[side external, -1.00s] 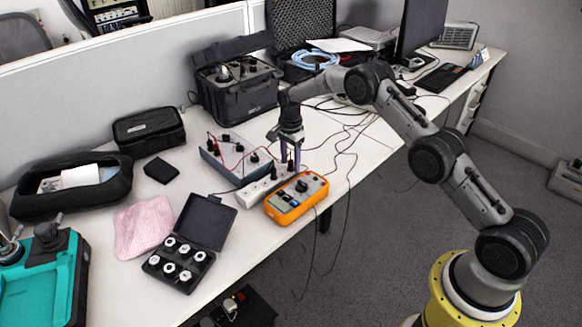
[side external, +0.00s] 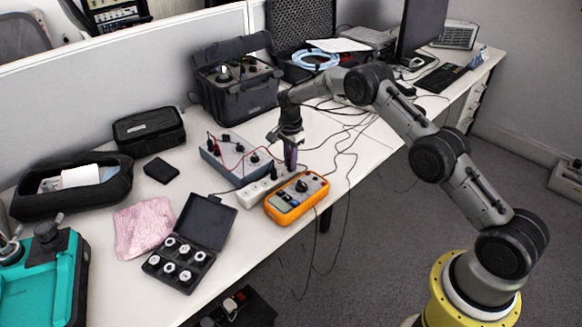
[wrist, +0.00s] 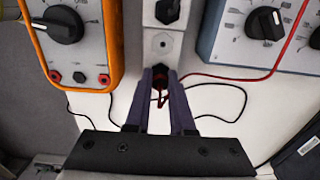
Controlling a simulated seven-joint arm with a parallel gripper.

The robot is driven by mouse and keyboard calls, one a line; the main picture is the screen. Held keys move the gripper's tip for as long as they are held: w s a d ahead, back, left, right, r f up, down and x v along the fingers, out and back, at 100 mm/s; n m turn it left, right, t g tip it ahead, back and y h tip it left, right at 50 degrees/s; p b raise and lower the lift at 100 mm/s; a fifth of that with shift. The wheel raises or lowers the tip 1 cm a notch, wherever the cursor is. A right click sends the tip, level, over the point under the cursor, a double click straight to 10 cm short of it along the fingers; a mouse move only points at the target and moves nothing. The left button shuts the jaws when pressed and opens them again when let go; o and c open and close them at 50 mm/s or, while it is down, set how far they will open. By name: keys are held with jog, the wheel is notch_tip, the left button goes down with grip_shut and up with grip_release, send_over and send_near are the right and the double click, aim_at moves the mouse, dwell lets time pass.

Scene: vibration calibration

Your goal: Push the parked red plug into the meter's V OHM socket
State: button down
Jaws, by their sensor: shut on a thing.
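The orange meter (side external: 297,212) lies on the white bench, and in the wrist view the meter (wrist: 74,57) is at upper left. Its near end there has a left red socket (wrist: 54,76), a black socket (wrist: 79,77) and a right red socket (wrist: 103,79); I cannot read their labels. My gripper (side external: 290,166) points down at the end of the power strip, behind the meter. In the wrist view my gripper (wrist: 160,73) is shut on the red plug. The plug is mostly hidden between the fingers; a bit of red (wrist: 159,97) shows there.
The white power strip (side external: 258,192) carries a black plug (wrist: 167,10). A grey-blue box with knobs (side external: 232,160) stands left of my gripper, with a red lead (wrist: 240,79) running toward the fingers. Black cables cross the bench. An open black case (side external: 210,216) sits left of the meter.

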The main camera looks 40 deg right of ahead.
jog(key=shift+r, duration=0.95)
dwell(1.2)
jog(key=shift+r, duration=1.6)
jog(key=shift+s, duration=0.1)
jog(key=shift+s+d+r, duration=0.1)
jog(key=shift+s+r, duration=0.15)
jog(key=shift+s, duration=0.2)
jog(key=shift+s+d+r, duration=0.1)
jog(key=shift+s+r, duration=0.15)
jog(key=shift+s, duration=0.7)
jog(key=shift+s+d+r, duration=0.1)
jog(key=shift+s+r, duration=0.1)
jog(key=shift+s, duration=0.8)
jog(key=shift+s+d+r, duration=0.1)
jog(key=shift+s+r, duration=0.15)
jog(key=shift+s, duration=0.7)
jog(key=shift+f, duration=1.2)
jog(key=shift+f, duration=0.9)
